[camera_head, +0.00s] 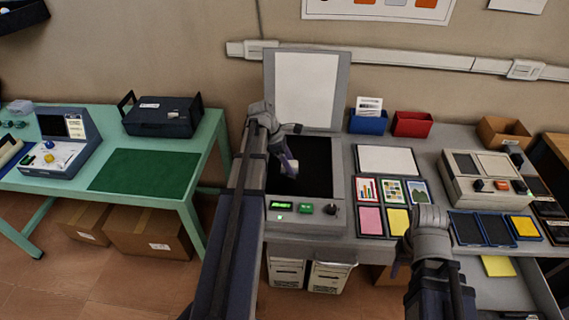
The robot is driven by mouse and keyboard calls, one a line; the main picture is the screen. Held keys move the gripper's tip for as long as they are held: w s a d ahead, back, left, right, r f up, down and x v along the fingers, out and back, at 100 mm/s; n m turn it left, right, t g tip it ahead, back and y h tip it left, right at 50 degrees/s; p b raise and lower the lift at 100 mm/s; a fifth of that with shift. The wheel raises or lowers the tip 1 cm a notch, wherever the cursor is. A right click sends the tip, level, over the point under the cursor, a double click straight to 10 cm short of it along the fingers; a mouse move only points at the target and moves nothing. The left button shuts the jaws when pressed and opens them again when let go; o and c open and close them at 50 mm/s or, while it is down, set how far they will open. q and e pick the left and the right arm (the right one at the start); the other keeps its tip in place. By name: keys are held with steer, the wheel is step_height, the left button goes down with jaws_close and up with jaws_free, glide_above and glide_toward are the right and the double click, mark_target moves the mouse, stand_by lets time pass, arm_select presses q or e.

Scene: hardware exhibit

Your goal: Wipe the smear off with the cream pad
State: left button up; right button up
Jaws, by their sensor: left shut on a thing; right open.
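The flatbed scanner (334,208) stands on the grey table with its lid (305,90) raised, and its dark glass (313,183) is bare. My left gripper (289,163) is shut on the small cream pad (293,170) over the left-middle part of the glass. I cannot tell whether the pad touches the glass. I make out no smear; my arm and gripper hide the left part of the glass.
Right of the scanner lie a white sheet (387,160), printed cards and pink and yellow cards. Blue (368,122) and red (412,124) bins stand behind. A control box (490,178) is further right. A green table (120,200) stands left.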

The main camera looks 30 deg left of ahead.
mark_target(319, 173)
arm_select(q)
steer(key=shift+w+d, duration=0.35)
steer(key=shift+d, duration=0.35)
steer(key=shift+w+d, duration=0.35)
steer(key=shift+d, duration=0.45)
steer(key=shift+w+d, duration=0.35)
steer(key=shift+d, duration=0.4)
steer(key=shift+w+d, duration=0.1)
steer(key=shift+d, duration=0.05)
steer(key=shift+w+d, duration=0.45)
steer(key=shift+d, duration=0.3)
steer(key=shift+w+d, duration=0.4)
steer(key=shift+d, duration=0.35)
steer(key=shift+f, duration=0.15)
steer(key=shift+s, duration=0.1)
